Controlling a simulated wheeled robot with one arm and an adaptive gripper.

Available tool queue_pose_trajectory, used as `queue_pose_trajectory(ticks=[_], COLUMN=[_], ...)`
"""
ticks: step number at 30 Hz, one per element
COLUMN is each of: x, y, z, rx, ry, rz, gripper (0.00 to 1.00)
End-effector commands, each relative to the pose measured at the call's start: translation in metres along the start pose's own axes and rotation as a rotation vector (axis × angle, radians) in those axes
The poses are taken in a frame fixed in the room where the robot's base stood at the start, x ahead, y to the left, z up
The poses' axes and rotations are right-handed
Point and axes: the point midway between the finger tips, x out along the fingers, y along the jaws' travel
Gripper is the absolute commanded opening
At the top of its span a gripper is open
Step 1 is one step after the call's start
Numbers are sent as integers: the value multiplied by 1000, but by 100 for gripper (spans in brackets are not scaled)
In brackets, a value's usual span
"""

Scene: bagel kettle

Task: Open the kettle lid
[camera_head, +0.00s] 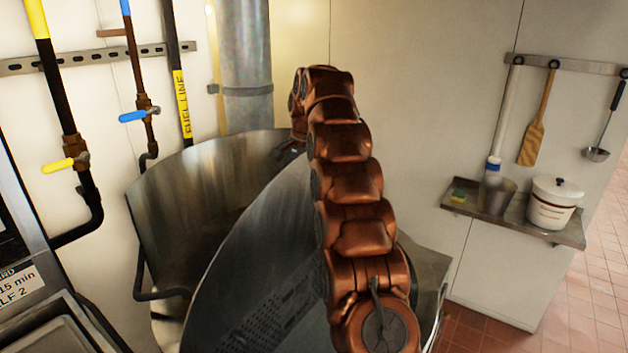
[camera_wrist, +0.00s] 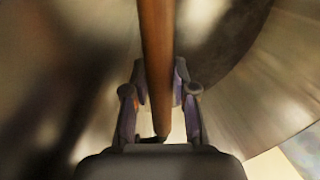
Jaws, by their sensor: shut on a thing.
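The kettle lid (camera_head: 262,235) is a large grey steel disc, tilted up at a steep angle in the head view. My arm covers its right part. Behind it on the left stands a curved steel wall (camera_head: 190,190), which seems to be part of the kettle. In the wrist view my gripper (camera_wrist: 159,85) is shut on a brown rod-like handle (camera_wrist: 156,40), one finger on each side. Blurred curved steel surrounds it. In the head view the fingers and handle are hidden behind my arm and the lid.
Pipes with a yellow valve (camera_head: 66,164) and a blue valve (camera_head: 134,115) run along the left wall. A control panel (camera_head: 22,290) stands at the lower left. A shelf (camera_head: 548,233) at right holds a white pot (camera_head: 553,203). Tiled floor (camera_head: 590,290) is clear at right.

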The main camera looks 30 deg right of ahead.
Motion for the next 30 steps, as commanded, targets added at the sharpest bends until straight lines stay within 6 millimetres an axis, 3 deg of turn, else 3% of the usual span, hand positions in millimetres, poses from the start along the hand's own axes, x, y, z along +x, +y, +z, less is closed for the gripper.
queue_pose_trajectory(ticks=[7, 20, 21, 27, 30], x=[1, 1, 1, 2, 2], y=[-15, -16, -16, -16, -17], z=[6, 6, 6, 7, 8], rx=[-12, -13, -13, -14, -15], ry=[3, 4, 4, 2, 1], rz=[-4, -5, -5, -4, -3], gripper=[0, 0, 29, 50, 51])
